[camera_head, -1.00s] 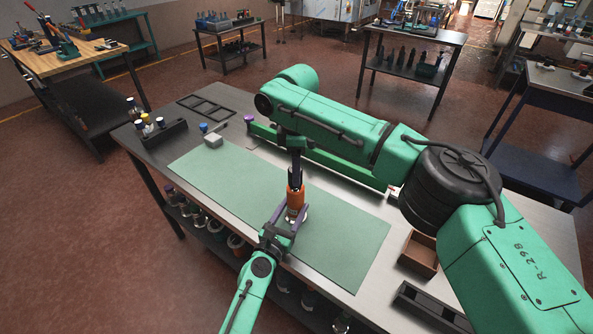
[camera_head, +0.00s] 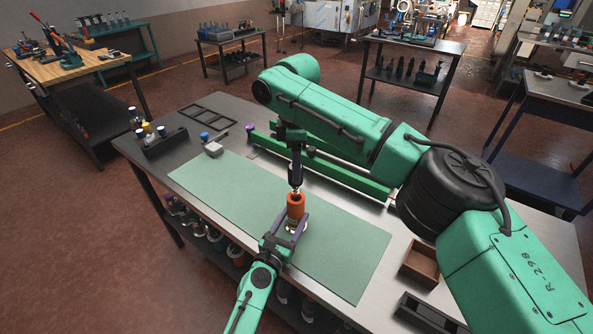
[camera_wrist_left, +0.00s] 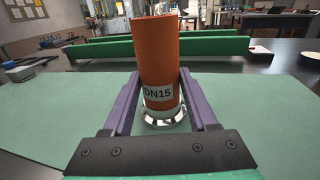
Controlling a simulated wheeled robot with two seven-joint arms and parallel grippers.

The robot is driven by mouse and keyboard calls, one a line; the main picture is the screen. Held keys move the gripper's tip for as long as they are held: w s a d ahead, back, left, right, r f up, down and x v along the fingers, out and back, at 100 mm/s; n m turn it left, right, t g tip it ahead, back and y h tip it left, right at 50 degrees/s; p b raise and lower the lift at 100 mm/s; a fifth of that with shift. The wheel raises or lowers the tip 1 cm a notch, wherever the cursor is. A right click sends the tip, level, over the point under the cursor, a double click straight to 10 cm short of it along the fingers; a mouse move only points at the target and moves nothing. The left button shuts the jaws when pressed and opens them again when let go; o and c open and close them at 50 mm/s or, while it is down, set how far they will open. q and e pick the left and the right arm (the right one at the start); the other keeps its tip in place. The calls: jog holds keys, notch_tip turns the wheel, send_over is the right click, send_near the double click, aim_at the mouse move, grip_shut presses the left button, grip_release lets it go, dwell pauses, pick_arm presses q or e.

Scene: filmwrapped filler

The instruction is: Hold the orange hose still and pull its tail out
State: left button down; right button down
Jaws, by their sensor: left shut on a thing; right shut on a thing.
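The orange hose (camera_head: 295,207) stands upright over the green mat, with a shiny metal fitting at its lower end. In the left wrist view the hose (camera_wrist_left: 158,60) carries a white "DN15" label. My left gripper (camera_head: 293,226) is shut on the hose, its purple fingers (camera_wrist_left: 158,100) on either side low down. My right gripper (camera_head: 296,184) points down right above the hose and is shut on the tail (camera_head: 296,191). Only a small silvery bit of the tail shows between the dark fingers and the hose top. Whether its lower end is clear of the hose I cannot tell.
The green mat (camera_head: 220,185) covers the table's front. A green rail (camera_head: 330,168) lies behind it. A brown box (camera_head: 420,265) and a dark tray (camera_head: 428,312) are at right.

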pick_arm(q)
jog(key=shift+s+f, duration=0.15)
jog(key=shift+f, duration=0.2)
pick_arm(e)
jog(key=shift+r, duration=2.6)
pick_arm(q)
jog(key=shift+c, duration=2.1)
grip_release()
jog(key=o, duration=0.3)
jog(key=shift+r, duration=0.2)
